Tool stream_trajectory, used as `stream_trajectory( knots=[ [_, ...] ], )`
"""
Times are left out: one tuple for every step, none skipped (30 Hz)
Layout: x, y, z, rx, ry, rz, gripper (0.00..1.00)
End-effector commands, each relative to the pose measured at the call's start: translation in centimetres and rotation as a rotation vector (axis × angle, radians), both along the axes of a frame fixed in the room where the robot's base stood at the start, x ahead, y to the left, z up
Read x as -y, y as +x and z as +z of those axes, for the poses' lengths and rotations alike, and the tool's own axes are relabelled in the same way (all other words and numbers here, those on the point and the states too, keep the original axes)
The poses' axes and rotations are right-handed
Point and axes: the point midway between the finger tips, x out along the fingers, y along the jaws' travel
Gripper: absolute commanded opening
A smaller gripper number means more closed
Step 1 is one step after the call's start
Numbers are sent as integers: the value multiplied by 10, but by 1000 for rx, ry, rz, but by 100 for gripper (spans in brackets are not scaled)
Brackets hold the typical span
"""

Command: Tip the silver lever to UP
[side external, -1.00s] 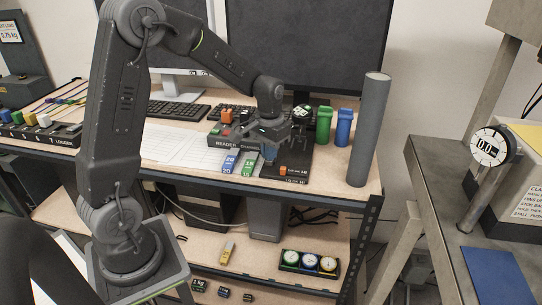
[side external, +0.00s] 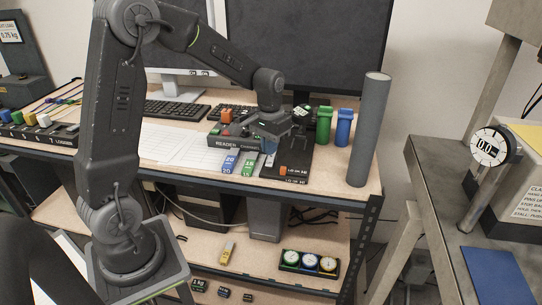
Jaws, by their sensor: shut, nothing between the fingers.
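My gripper (side external: 270,143) is shut and empty, over the back left part of a black panel (side external: 296,170) on the bench. A small blue part shows just below the fingers; I cannot tell whether it touches them. An orange block (side external: 284,171) sits near the front of the panel, by small white lettering. I cannot make out the silver lever; the gripper and wrist hide part of the panel.
A box marked READER (side external: 222,142) and blue (side external: 230,162) and green (side external: 249,164) tags lie left of the panel. Green (side external: 324,126) and blue (side external: 344,128) containers and a tall grey cylinder (side external: 370,130) stand to the right. Monitors stand behind.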

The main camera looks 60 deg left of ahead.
Motion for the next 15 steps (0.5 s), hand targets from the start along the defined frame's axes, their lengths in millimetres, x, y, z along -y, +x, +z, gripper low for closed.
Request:
stream_trajectory(
  knots=[
    [0, 0, 5, 2, 1, 0, 0],
    [0, 0, 7, 3, 1, 0, 0],
    [0, 0, 10, 3, 1, 0, 0],
    [0, 0, 12, 2, 1, 0, 0],
    [0, 0, 15, 2, 1, 0, 0],
    [0, 0, 18, 3, 1, 0, 0],
    [0, 0, 20, 3, 1, 0, 0],
    [0, 0, 22, 3, 1, 0, 0],
    [0, 0, 26, 3, 1, 0, 0],
    [0, 0, 28, 3, 1, 0, 0],
    [0, 0, 30, 3, 1, 0, 0],
    [0, 0, 33, 2, 1, 0, 0],
    [0, 0, 35, 2, 1, 0, 0],
    [0, 0, 37, 2, 1, 0, 0],
    [0, 0, 40, 3, 1, 0, 0]
  ],
)
